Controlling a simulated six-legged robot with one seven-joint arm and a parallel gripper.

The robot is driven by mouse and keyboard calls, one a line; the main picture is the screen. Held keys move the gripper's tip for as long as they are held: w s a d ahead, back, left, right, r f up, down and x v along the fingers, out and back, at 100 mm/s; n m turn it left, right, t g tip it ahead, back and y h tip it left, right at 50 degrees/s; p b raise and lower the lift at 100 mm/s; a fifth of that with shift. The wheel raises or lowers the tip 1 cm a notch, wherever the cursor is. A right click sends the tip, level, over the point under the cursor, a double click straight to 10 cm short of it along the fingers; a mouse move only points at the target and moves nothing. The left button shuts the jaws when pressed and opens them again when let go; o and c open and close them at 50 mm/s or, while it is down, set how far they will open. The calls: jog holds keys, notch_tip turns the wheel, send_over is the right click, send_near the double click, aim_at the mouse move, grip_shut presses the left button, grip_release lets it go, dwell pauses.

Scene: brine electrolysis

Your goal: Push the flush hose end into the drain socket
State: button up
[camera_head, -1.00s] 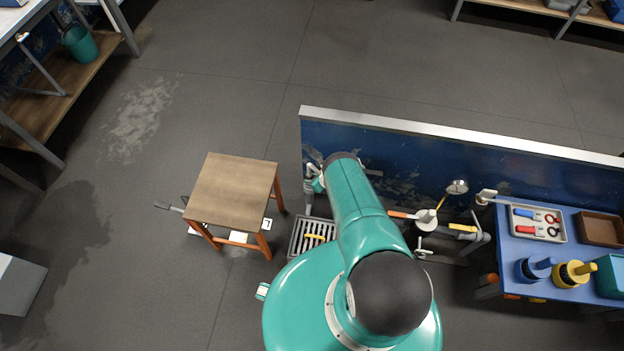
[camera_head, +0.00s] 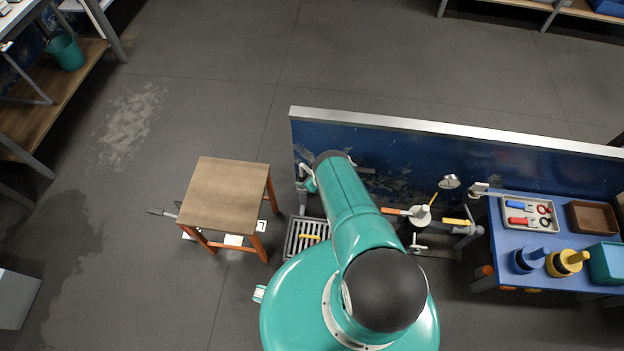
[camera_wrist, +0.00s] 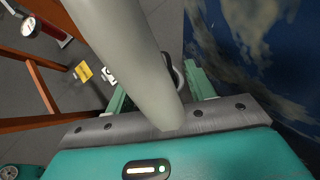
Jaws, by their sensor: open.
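In the wrist view my gripper (camera_wrist: 160,88) is open, with its green fingers apart on either side of a thick pale grey tube. The tube (camera_wrist: 125,50) crosses close in front of the lens, and I cannot tell if it is the flush hose or a fixed pipe, or if the fingers touch it. A dark round part behind it is mostly covered. In the head view my arm hides most of the gripper near grey pipework (camera_head: 302,185) at the blue wall's left end. I cannot make out the drain socket.
A wooden stool (camera_head: 225,195) stands left of the grate. The low blue wall (camera_head: 430,160) runs behind my arm. Valves and a gauge (camera_head: 449,182) sit to the right, beside a blue table (camera_head: 510,230) with tools.

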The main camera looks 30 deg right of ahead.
jog(key=v, duration=1.3)
jog(key=shift+s+r, duration=0.2)
